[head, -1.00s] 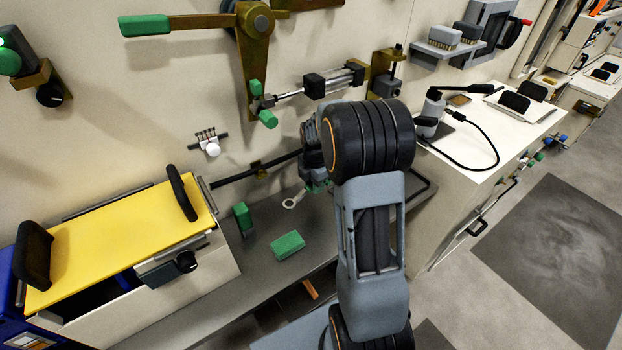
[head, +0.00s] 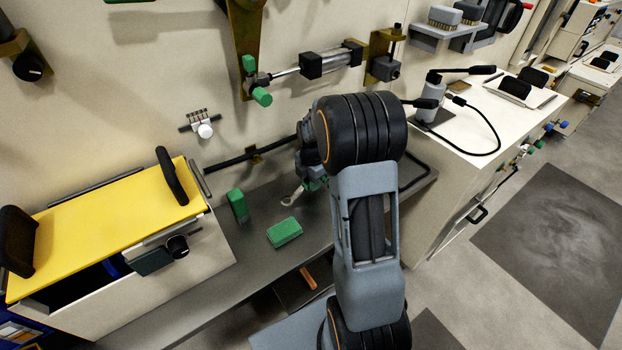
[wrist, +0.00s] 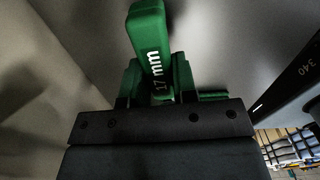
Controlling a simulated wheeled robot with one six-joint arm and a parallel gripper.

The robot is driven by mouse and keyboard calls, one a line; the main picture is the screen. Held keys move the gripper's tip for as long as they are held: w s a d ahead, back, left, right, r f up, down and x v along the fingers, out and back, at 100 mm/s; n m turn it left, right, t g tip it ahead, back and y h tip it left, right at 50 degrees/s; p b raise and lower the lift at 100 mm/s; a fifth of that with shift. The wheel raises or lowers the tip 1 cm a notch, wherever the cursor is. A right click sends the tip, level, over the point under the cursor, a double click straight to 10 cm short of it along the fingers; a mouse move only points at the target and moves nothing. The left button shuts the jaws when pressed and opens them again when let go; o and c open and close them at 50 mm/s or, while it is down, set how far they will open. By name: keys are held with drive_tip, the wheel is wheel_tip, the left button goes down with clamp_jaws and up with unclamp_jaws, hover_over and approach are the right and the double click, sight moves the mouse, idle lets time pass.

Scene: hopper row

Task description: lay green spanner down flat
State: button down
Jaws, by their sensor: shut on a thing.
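The green spanner (wrist: 150,45) is in my gripper (wrist: 157,88); its green handle, marked 17 mm, sticks up from between the jaws in the wrist view. In the head view its pale ring end (head: 291,196) shows left of my gripper (head: 314,184), low over the grey bench (head: 335,218). The ring end points down and left, so the spanner looks tilted. My arm hides much of the gripper and handle. I cannot tell whether the ring touches the bench.
A green block (head: 284,232) lies on the bench, and another (head: 237,204) stands near the wall. A yellow-topped hopper (head: 110,225) is at left. A black rod (head: 250,154) runs along the wall. A white cabinet (head: 470,150) stands at right.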

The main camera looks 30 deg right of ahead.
drive_tip(key=shift+f, duration=0.55)
drive_tip(key=shift+f+b, duration=0.25)
drive_tip(key=shift+b, duration=0.1)
drive_tip(key=shift+f, duration=0.35)
drive_tip(key=c, duration=0.8)
unclamp_jaws()
drive_tip(key=shift+r, duration=0.1)
wheel_tip(320, 180, up, 14)
drive_tip(key=shift+f, duration=0.1)
idle(0.5)
